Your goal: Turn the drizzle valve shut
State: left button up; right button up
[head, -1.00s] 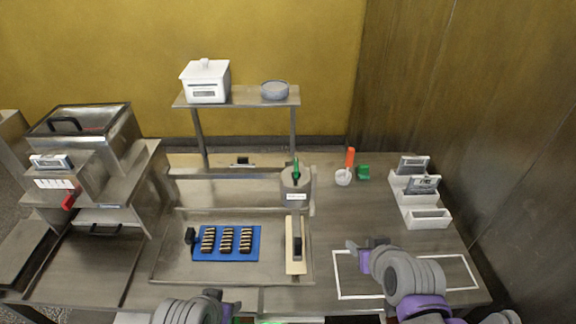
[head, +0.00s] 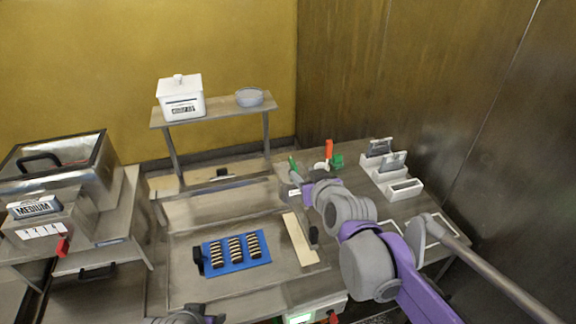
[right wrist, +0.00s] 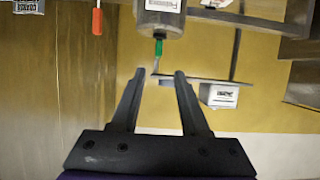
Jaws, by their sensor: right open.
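The drizzle valve appears to be the green handle (head: 292,163) on the grey labelled pot (head: 294,192) behind the work tray. In the right wrist view, the green handle (right wrist: 158,48) points out from the pot (right wrist: 160,18), just beyond my fingertips and roughly between them. My right gripper (right wrist: 160,73) is open and empty; nothing lies between its fingers. In the head view my right gripper (head: 297,179) hides much of the pot. A little of my left arm shows at the bottom edge; its fingers cannot be made out.
An orange-handled tool (head: 329,150) and a green block (head: 338,161) stand right of the pot. White holders (head: 392,172) stand farther right. A shelf (head: 215,110) rises behind.

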aim_at(294, 163)
jog(key=x, duration=1.1)
jog(key=shift+w+d, duration=0.1)
jog(key=shift+d, duration=0.1)
grip_shut()
